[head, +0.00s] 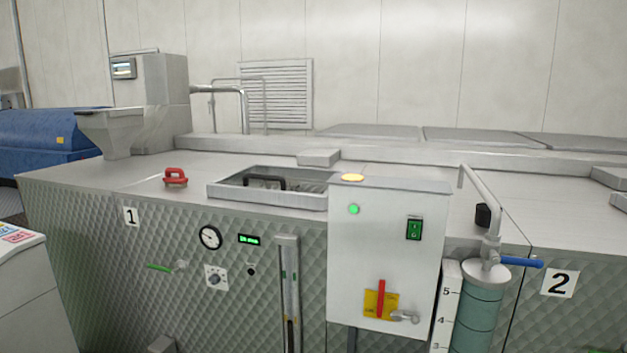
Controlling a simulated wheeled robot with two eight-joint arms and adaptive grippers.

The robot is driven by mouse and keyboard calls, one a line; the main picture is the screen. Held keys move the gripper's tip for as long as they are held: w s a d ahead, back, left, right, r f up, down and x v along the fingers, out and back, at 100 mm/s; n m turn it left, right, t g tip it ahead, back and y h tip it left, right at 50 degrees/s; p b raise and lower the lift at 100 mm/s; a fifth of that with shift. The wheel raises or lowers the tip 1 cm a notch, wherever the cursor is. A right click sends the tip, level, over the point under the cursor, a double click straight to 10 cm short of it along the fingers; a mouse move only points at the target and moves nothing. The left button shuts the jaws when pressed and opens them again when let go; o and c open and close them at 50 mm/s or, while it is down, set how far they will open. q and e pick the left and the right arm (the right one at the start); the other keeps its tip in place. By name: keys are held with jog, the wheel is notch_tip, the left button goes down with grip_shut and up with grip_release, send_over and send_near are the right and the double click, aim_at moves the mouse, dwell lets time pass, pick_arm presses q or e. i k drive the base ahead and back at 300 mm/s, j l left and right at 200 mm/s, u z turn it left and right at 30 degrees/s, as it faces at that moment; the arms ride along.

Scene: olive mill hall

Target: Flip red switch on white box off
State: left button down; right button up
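The white box (385,262) stands at the front of the metal machine, right of centre in the head view. Low on its front is a red switch (381,299), a lever standing upright on a yellow plate (371,304). A small grey metal piece (405,317) sits just right of the plate. Higher up are a lit green lamp (353,209) and a green rocker switch (414,229). A yellow-orange light (353,177) glows on top of the box. Neither of my grippers is in view.
A pipe with a blue handle (521,262) and a green cylinder (479,318) stand close to the box's right. A scaled tube (288,290) is at its left. A red-handled item (175,177) and a tray (225,189) are on the metal top. A white cabinet (35,295) is lower left.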

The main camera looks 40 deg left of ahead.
aim_at(381, 293)
jog(key=u, duration=1)
